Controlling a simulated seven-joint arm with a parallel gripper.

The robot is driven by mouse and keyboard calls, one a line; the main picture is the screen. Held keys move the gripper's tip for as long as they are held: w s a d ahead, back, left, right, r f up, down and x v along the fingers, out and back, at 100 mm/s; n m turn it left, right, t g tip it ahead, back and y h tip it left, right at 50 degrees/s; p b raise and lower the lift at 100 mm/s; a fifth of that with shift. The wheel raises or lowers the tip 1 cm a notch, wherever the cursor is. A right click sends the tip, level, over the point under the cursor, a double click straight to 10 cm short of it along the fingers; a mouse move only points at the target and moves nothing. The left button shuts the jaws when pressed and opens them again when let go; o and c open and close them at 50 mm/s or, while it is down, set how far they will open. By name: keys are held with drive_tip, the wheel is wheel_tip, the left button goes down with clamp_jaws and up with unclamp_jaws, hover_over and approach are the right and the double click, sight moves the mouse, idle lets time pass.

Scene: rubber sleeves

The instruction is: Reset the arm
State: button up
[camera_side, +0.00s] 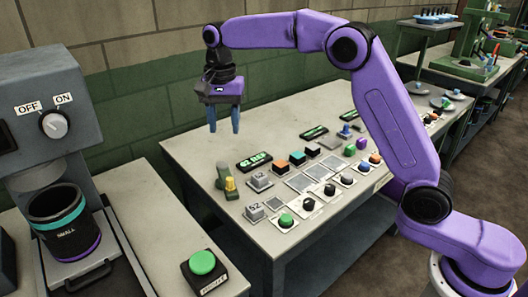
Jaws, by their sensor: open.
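My gripper (224,118) hangs from my purple arm over the back left part of the middle table (195,150). Its two blue fingers point down and stand apart, with nothing between them. The fingertips are above the table, clear of the objects on it.
The table carries displays (254,161), grey plates, knobs, coloured blocks, a green button (286,220) and a green stand with a yellow part (230,187). At left is a machine with an OFF/ON dial (54,124), a black cup (62,220) and a green push button (202,262).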

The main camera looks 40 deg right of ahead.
drive_tip(key=s+n, duration=1)
drive_tip(key=s, duration=0.8)
drive_tip(key=s+d+f+n, duration=0.3)
drive_tip(key=s+d+n, duration=0.2)
drive_tip(key=s, duration=0.5)
drive_tip(key=s+d+f+n, duration=0.4)
drive_tip(key=s+d+n, duration=0.2)
drive_tip(key=s, duration=0.5)
drive_tip(key=shift+s+d+n, duration=0.3)
drive_tip(key=shift+d, duration=0.35)
drive_tip(key=shift+r, duration=0.1)
